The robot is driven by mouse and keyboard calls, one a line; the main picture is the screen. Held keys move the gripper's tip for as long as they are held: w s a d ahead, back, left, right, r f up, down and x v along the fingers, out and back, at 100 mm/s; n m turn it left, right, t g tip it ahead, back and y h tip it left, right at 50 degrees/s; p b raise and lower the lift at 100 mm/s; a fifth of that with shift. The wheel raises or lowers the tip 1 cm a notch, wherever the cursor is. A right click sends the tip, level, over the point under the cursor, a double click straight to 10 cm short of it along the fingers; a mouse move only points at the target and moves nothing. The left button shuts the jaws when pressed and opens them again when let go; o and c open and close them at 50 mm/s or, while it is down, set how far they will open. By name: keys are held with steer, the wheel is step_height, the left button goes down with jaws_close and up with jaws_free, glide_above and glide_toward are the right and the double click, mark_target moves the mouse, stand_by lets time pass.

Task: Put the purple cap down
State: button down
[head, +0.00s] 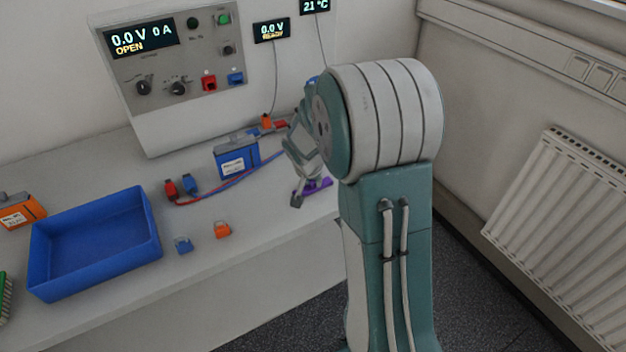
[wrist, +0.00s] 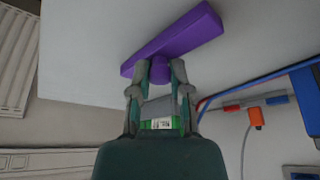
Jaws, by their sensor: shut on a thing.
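The purple cap (wrist: 180,40) is a long bar with a short round stem. In the wrist view my gripper (wrist: 159,72) is shut on the stem, one finger on each side, with the bar beyond the fingertips. In the head view the cap (head: 319,185) shows as a small purple strip at my gripper (head: 303,192), over the right part of the grey bench. My arm hides part of this area. I cannot tell whether the cap touches the bench.
A blue battery (head: 237,163) stands left of my gripper, with red (head: 171,189) and blue (head: 190,184) plugs on leads nearby. A blue cap (head: 183,245) and an orange cap (head: 222,230) lie near the front edge. A blue tray (head: 150,225) sits further left.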

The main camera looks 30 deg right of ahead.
steer(key=c, duration=0.6)
jaws_free()
steer(key=shift+d+f, duration=0.1)
steer(key=shift+d, duration=0.3)
steer(key=shift+a, duration=0.15)
steer(key=shift+a+r, duration=0.15)
steer(key=shift+r, duration=0.25)
steer(key=v, duration=1.2)
steer(key=s+a+r+n+y, duration=0.1)
steer(key=s+a+r+n, duration=0.1)
steer(key=s, duration=0.5)
steer(key=s+a+r+n+t+y, duration=0.1)
steer(key=s+a+r+n, duration=0.2)
steer(key=s+a, duration=0.2)
steer(key=s+a+r+n+t+y, duration=0.1)
steer(key=s+a+r+n, duration=0.1)
steer(key=s, duration=0.8)
steer(key=shift+a+r+n, duration=0.15)
steer(key=shift+a+n, duration=0.65)
steer(key=shift+a, duration=0.15)
